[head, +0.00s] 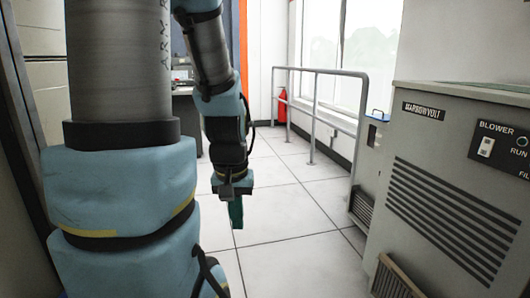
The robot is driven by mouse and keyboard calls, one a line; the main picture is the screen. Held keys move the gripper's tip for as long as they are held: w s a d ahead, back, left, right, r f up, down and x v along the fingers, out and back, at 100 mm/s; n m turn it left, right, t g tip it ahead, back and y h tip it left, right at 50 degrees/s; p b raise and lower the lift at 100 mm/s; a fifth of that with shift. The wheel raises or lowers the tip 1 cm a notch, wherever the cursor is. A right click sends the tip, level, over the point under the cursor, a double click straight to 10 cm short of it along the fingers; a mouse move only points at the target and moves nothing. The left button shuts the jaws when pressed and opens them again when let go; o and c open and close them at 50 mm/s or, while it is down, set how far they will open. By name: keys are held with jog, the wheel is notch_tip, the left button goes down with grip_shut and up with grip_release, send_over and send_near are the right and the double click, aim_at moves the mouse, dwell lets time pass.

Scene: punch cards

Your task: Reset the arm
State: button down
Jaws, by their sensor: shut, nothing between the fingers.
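My gripper (236,213) hangs at the end of my blue and grey arm, left of the middle of the head view. Its green fingers point down above the tiled floor and are shut with nothing between them. The arm comes down from the top of the view, its lower part bent toward the gripper. The gripper touches nothing that I can see.
A beige cabinet (440,190) with vents and a blower switch panel (497,148) stands at right. A grey railing (313,115) runs along the windows. The tiled floor (290,220) between is clear.

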notch_tip(320, 180, up, 33)
jog(key=p, duration=3.3)
jog(key=shift+a+r, duration=0.2)
jog(key=shift+a, duration=0.05)
